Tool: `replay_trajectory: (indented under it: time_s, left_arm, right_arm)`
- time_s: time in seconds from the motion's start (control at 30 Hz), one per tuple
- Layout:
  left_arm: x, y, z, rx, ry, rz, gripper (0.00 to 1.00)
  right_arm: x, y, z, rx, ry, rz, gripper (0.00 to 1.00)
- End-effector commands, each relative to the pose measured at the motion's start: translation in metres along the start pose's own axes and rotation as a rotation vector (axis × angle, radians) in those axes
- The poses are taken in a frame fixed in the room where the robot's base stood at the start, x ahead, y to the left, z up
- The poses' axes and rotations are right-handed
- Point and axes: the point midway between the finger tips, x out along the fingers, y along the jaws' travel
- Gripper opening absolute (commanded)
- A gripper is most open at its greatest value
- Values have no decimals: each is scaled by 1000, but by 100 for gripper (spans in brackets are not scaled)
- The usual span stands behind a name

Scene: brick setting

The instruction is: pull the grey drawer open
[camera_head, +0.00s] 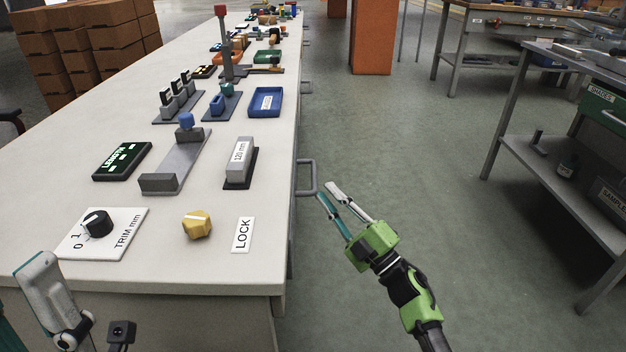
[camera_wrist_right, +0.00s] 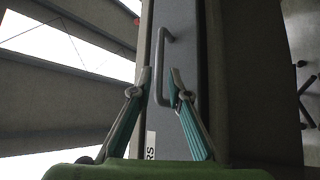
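The grey drawer's front (camera_wrist_right: 187,45) shows in the right wrist view, with its grey bar handle (camera_wrist_right: 167,42) on it. In the head view the handle (camera_head: 313,176) sticks out from the right side of the white bench, and the drawer does not visibly jut out. My right gripper (camera_head: 328,190) is open beside the handle. In the right wrist view its fingertips (camera_wrist_right: 160,74) are apart, near the handle's lower end; contact cannot be told. My left gripper (camera_head: 45,290) is partly in view at the bottom left, and its opening cannot be told.
The white bench (camera_head: 215,255) carries a yellow knob (camera_head: 197,224), a LOCK label (camera_head: 242,235), a TRIM dial (camera_head: 97,223), a grey 120 mm block (camera_head: 240,160) and a blue tray (camera_head: 265,102). The floor (camera_head: 400,140) right of the bench is clear. A shelf unit (camera_head: 540,160) stands further right.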

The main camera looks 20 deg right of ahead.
Motion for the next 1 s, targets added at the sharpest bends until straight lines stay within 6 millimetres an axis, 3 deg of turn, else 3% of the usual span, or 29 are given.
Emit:
replay_trajectory:
  time_s: [0.1, 0.33, 0.73, 0.8, 1.0]
  left_arm:
    - [-6, 0, -5, -2, 28, 0, 40]
    - [-10, 0, -4, -2, 26, 0, 40]
    - [-11, 0, -3, -2, 25, 1, 40]
    - [-11, 0, -3, -2, 24, 1, 40]
    - [-11, 0, -3, -2, 24, 0, 40]
  right_arm:
    - [25, 0, 0, 0, 2, 3, 16]
    - [56, 0, 0, 0, 0, 1, 16]
    - [64, 0, 0, 1, -1, 0, 16]
    - [63, 0, 0, 1, -1, 0, 1]
    - [63, 0, 0, 1, -1, -1, 0]
